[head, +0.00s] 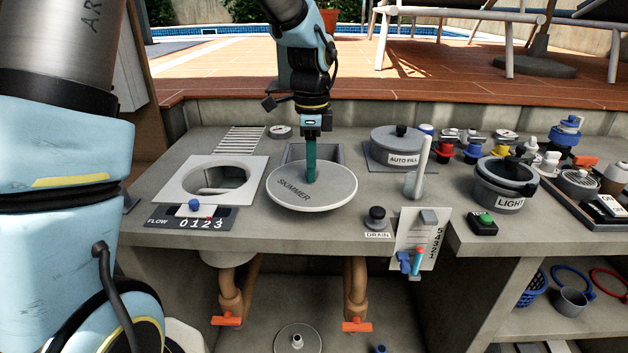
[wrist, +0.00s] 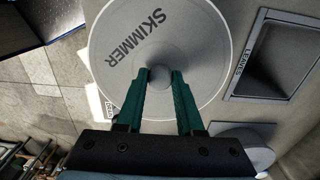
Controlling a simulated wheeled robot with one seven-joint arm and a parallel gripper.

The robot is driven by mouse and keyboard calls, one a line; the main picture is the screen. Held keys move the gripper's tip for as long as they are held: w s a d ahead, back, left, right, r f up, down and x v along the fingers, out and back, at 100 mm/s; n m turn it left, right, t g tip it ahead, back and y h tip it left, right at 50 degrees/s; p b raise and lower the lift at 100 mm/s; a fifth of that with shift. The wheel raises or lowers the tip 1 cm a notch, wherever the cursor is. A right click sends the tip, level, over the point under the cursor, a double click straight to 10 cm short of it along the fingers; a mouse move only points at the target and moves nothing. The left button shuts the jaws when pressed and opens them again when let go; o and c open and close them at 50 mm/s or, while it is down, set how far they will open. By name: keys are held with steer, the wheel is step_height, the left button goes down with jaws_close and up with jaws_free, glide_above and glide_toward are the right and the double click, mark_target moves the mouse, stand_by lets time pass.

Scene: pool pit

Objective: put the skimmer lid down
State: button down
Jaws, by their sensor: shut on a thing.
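The skimmer lid (head: 335,189) is a pale grey disc marked SKIMMER, with a round knob at its centre. It fills the upper middle of the wrist view (wrist: 125,60). My gripper (head: 311,178) has its green fingers shut on the knob, one on each side in the wrist view (wrist: 161,76). The round skimmer opening sits inside a white square frame (head: 173,188) to the left of the lid, uncovered.
A recessed bin marked LEAVES (wrist: 235,85) lies behind the lid. A pot marked AUTO FILL (head: 397,145), a DRAIN knob (head: 376,217) and a LIGHT housing (head: 500,188) stand to the right. Bare counter (head: 250,215) shows between frame and lid.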

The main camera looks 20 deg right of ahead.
steer(key=shift+f, duration=1.85)
steer(key=shift+f, duration=0.15)
steer(key=c, duration=0.5)
jaws_free()
steer(key=shift+c, duration=0.2)
step_height(320, 180, up, 12)
steer(key=shift+r+b, duration=0.15)
steer(key=shift+b, duration=0.25)
steer(key=s+a+f+n, duration=0.1)
steer(key=a+f+n, duration=0.2)
steer(key=a+n, duration=0.4)
steer(key=s+a+f+n+t, duration=0.1)
steer(key=a+f+n, duration=0.3)
steer(key=a, duration=0.9)
steer(key=s+a+f+n, duration=0.2)
steer(key=a+f+n, duration=0.1)
steer(key=a+n, duration=0.7)
steer(key=shift+a+f+n+t, duration=0.15)
steer(key=shift+n+t, duration=0.15)
steer(key=shift+n, duration=0.2)
